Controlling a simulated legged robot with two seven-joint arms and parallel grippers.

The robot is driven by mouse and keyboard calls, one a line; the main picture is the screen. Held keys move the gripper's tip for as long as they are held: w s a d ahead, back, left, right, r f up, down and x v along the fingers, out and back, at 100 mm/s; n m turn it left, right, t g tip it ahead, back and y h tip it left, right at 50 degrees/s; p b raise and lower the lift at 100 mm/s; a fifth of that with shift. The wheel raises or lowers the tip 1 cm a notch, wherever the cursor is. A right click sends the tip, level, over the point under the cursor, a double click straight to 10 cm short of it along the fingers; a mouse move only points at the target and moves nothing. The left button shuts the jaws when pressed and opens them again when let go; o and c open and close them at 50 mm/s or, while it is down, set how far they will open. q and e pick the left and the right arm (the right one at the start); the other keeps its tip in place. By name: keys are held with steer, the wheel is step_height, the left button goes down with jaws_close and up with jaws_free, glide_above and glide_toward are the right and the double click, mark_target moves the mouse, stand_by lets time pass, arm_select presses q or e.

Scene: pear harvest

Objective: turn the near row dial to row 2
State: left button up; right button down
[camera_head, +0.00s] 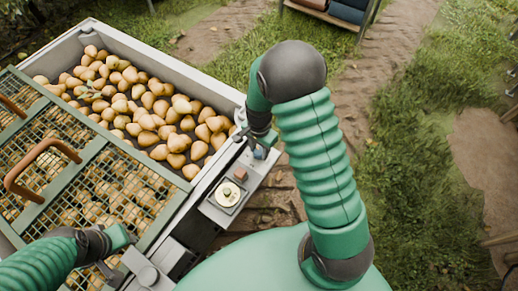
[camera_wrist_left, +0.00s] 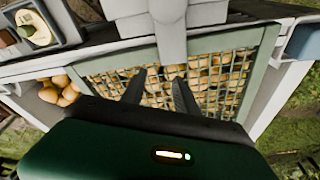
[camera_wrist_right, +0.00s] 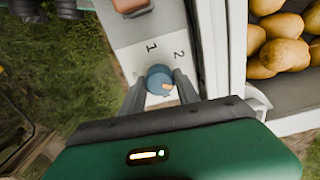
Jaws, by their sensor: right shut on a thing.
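The blue round dial (camera_wrist_right: 159,78) sits on a pale panel (camera_wrist_right: 140,32) printed with 1 and 2. My right gripper (camera_wrist_right: 160,90) is shut on it, one finger on each side. A small light orange mark on the dial lies toward its lower right in the right wrist view, away from both numbers. In the head view the dial (camera_head: 259,153) shows just below my right gripper (camera_head: 264,139). My left gripper (camera_wrist_left: 160,88) is open and empty over the mesh lid (camera_wrist_left: 262,62). Its fingertips are partly hidden in the head view.
A reddish-brown knob (camera_head: 240,174) and a cream round dial (camera_head: 228,194) sit nearer on the same console. The grey bin (camera_head: 215,88) holds many pears. Green mesh lids with brown handles (camera_head: 38,158) cover its left part. Grass and dirt lie to the right.

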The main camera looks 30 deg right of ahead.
arm_select(q)
steer(key=shift+r, duration=0.15)
arm_select(e)
steer(key=shift+a, duration=0.1)
arm_select(q)
steer(key=shift+r+p, duration=0.6)
steer(key=shift+p, duration=0.2)
arm_select(e)
steer(key=shift+r+n, duration=0.15)
steer(key=shift+n, duration=0.55)
steer(key=n+p, duration=0.2)
steer(key=n, duration=0.1)
steer(key=shift+s+a+p, duration=0.1)
steer(key=shift+p, duration=0.2)
steer(key=n+p, duration=0.2)
steer(key=n, duration=0.2)
steer(key=shift+n+p, duration=0.3)
steer(key=shift+p, duration=0.05)
arm_select(q)
steer(key=w+p+v, duration=0.1)
steer(key=v, duration=0.5)
steer(key=shift+w+r, duration=0.15)
steer(key=shift+r, duration=0.3)
arm_select(e)
steer(key=shift+n, duration=1.4)
steer(key=shift+s+f, duration=0.1)
steer(key=shift+f, duration=0.1)
